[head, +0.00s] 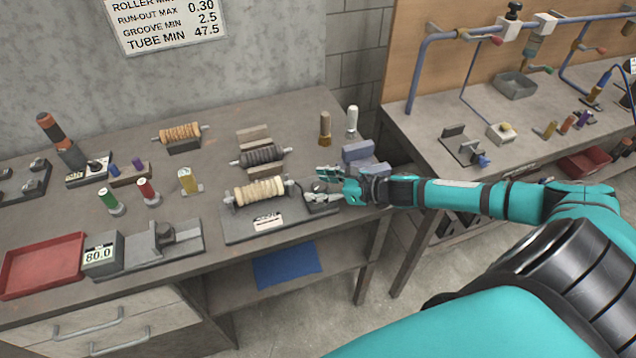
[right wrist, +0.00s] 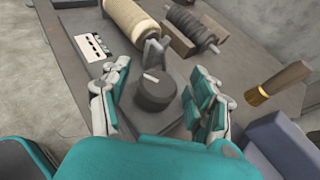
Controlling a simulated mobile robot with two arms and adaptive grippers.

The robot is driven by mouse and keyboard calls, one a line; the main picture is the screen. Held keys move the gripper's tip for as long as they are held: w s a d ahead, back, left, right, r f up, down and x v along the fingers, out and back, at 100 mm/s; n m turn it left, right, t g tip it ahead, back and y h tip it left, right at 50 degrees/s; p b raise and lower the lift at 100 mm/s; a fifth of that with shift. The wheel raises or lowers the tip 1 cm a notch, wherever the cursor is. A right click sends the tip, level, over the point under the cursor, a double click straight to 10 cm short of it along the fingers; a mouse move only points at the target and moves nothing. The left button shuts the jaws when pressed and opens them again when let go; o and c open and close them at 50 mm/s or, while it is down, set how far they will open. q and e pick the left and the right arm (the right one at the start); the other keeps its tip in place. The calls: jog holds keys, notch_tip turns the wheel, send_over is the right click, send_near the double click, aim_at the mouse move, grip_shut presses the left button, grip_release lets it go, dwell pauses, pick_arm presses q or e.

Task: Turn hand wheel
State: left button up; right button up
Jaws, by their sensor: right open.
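The hand wheel (right wrist: 155,91) is a dark round knob with a light mark on top, at the end of the roller fixture. In the right wrist view it sits between the two fingers of my right gripper (right wrist: 161,82), with gaps on both sides. My right gripper (head: 326,187) is open and reaches in from the right over the fixture's right end, hiding much of the wheel in the head view. The cream roller (head: 259,191) lies across the fixture base (head: 240,231); it also shows in the right wrist view (right wrist: 131,18). My left gripper is out of view.
A dark roller (head: 262,156) lies behind the fixture. Blue-grey blocks (head: 366,163) and brush-like tools (head: 325,128) stand near the gripper. A red tray (head: 42,264) and a gauge marked 80.0 (head: 101,253) are at the left. The bench's right edge is close.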

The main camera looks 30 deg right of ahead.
jog(key=shift+w+a+f, duration=0.1)
jog(key=shift+w+a, duration=0.1)
jog(key=shift+w, duration=0.05)
jog(key=c, duration=1.2)
jog(key=shift+m, duration=0.3)
